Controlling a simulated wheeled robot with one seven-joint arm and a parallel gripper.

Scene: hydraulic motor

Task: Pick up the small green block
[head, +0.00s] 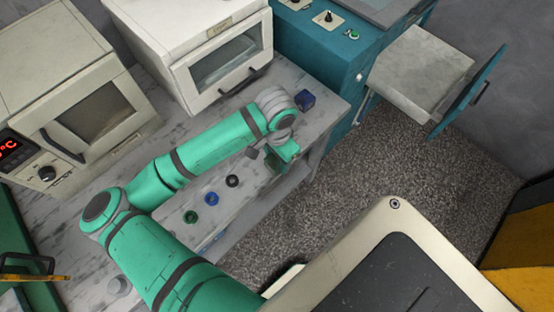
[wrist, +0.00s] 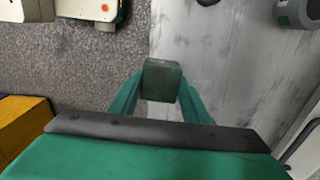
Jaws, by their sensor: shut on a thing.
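The small green block (wrist: 161,78) is dark green and sits between the two green fingers of my gripper (wrist: 160,92) in the wrist view. The fingers are shut on its sides. Its top and one face show; its far side is hidden. In the head view my gripper (head: 281,158) hangs over the right end of the grey marble-like counter, near its front edge. The block cannot be told clearly from the green gripper there. How high the block is above the counter cannot be told.
A blue block (head: 305,100) lies at the counter's far right. Black (head: 232,181), blue (head: 211,198) and green (head: 190,216) round parts stand in a row on the counter. Two white ovens (head: 200,50) (head: 75,95) stand behind. Open speckled floor (head: 390,165) lies right.

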